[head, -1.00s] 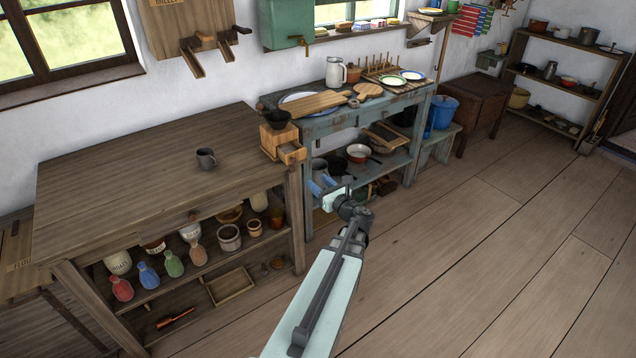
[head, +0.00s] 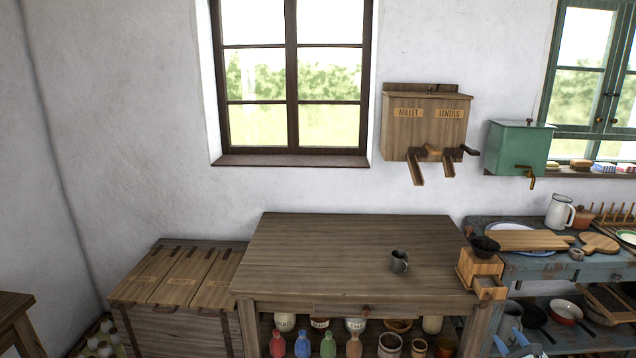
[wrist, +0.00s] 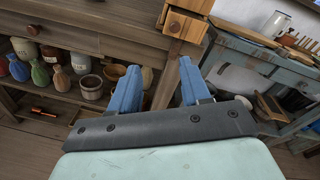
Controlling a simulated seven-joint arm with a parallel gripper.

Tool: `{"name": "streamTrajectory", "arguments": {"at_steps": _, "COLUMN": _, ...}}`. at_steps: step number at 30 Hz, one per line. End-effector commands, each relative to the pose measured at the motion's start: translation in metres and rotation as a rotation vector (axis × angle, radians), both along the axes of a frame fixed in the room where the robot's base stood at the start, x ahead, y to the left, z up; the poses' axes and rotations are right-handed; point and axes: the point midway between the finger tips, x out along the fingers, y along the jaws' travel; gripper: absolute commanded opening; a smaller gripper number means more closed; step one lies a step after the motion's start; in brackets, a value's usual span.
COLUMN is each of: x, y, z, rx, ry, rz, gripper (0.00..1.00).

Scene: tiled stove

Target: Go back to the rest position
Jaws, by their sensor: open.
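My gripper (wrist: 160,67) shows in the wrist view with its two blue fingers apart and nothing between them. It is in front of the wooden table's right front leg, below the coffee grinder's drawer (wrist: 186,24). In the head view the blue fingertips (head: 510,341) show at the bottom edge, right of the table. Most of my arm is out of that view.
The wooden table (head: 330,255) holds a dark mug (head: 399,261) and the grinder (head: 480,268). Jars and coloured bottles (wrist: 40,70) fill the shelf beneath. A blue-grey bench (head: 590,268) with boards stands right. Lidded bins (head: 178,275) stand left.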

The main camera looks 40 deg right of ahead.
Motion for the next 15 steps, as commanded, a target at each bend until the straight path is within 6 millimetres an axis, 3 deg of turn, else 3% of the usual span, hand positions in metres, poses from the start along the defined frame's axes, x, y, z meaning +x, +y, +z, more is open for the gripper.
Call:
{"name": "streamTrajectory", "arguments": {"at_steps": 8, "x": 0.008, "y": 0.027, "z": -0.044, "rx": -0.178, "ry": 0.429, "rz": 0.184, "gripper": 0.47}}
{"name": "streamTrajectory", "arguments": {"at_steps": 15, "x": -0.002, "y": 0.067, "z": -0.103, "rx": -0.297, "ry": 0.825, "rz": 0.444, "gripper": 0.47}}
